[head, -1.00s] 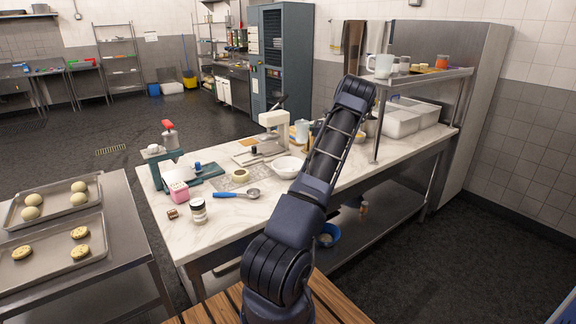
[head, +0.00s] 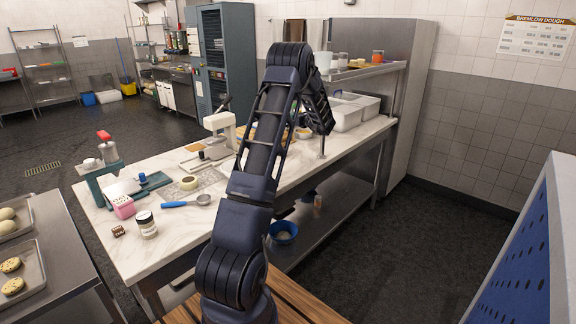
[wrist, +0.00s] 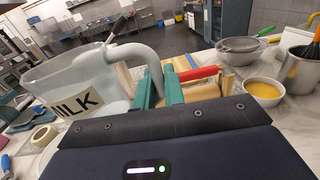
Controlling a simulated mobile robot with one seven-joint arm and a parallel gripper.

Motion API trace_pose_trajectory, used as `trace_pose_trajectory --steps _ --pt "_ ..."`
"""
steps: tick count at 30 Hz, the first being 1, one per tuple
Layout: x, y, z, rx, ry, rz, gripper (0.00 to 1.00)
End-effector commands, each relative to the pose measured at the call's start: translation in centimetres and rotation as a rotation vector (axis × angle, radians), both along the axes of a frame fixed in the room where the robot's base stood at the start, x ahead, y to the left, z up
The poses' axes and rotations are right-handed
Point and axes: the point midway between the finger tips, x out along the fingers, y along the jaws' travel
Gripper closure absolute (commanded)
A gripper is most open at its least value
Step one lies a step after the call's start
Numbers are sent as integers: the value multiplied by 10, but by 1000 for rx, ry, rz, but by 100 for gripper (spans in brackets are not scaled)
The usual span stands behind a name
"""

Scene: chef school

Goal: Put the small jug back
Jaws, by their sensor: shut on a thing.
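A translucent jug with a MILK label (wrist: 62,78) fills the left of the wrist view. My gripper (wrist: 159,84) has its teal fingers shut on the jug's curved grey handle. The jug looks roughly upright over the worktop; I cannot tell whether its base touches anything. In the head view my arm hides the gripper and the held jug. A white vessel (head: 323,62), partly hidden by my arm, stands on the raised shelf (head: 362,72) at the back of the worktop.
The marble worktop (head: 180,222) carries a press, a pink box, jars and a blue-handled scoop (head: 188,203). In the wrist view a bowl of yellow liquid (wrist: 262,92), a metal pitcher (wrist: 298,72) and a sieve (wrist: 240,47) stand to the right. White tubs (head: 345,115) stand under the shelf.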

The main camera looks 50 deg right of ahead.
Motion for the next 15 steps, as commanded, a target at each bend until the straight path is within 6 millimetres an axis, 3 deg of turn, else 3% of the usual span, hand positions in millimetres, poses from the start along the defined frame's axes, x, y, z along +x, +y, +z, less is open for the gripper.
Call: trace_pose_trajectory --steps 3,7,15 --pt "-18 -10 6 -2 -3 -59 100" --pt "-26 -14 5 -3 -3 -87 100" --pt "-27 -15 -44 -1 -2 -91 100"
